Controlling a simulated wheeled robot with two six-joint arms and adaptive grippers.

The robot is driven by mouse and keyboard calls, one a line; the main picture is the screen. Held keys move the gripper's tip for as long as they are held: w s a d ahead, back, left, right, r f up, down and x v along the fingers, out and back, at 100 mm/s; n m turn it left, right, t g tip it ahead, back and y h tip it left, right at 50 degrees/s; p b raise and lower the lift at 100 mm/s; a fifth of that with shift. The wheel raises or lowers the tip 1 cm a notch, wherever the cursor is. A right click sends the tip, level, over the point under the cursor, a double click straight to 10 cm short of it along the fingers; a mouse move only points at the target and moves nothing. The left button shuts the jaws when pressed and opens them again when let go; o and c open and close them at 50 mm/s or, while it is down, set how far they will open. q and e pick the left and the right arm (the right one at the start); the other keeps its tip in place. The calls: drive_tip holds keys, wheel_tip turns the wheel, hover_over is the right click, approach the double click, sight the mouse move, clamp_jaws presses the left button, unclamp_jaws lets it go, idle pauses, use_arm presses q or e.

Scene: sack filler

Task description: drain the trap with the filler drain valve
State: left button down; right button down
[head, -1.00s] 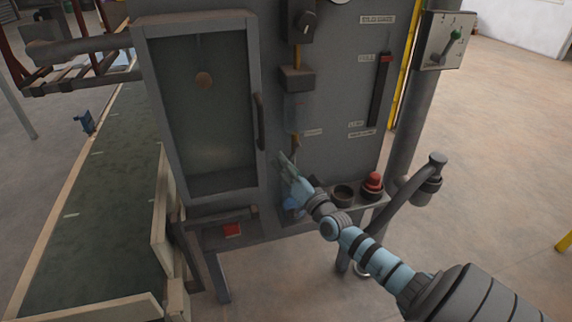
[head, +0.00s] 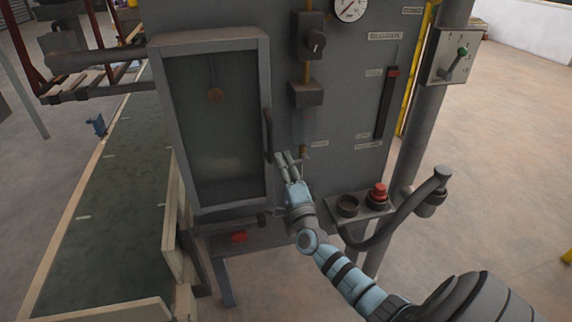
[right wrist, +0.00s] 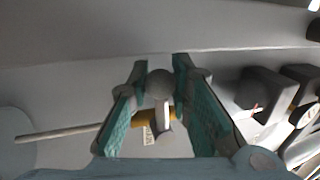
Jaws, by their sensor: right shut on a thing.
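My right gripper (head: 286,157) is at the front of the grey filler panel, just below the trap. The trap is a faint see-through bowl (head: 303,125) under a dark block on the yellow pipe. In the right wrist view my right gripper (right wrist: 160,85) has its two teal-padded fingers shut on the filler drain valve's grey round-ended handle (right wrist: 160,84). A yellow pipe (right wrist: 143,119) and a small label show behind it. In the head view the fingers partly hide the drain valve. My left gripper is not in view.
A glazed door (head: 215,120) with a dark upright handle is close left of my right gripper. A red button (head: 378,190) and a dark cup (head: 347,205) sit on a shelf to the right. A lever box (head: 456,55) stands farther right. A green belt (head: 110,200) runs at left.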

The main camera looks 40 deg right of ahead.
drive_tip(key=shift+r+m+h, duration=0.3)
drive_tip(key=shift+m, duration=0.3)
drive_tip(key=c, duration=1.4)
unclamp_jaws()
drive_tip(key=v, duration=1.2)
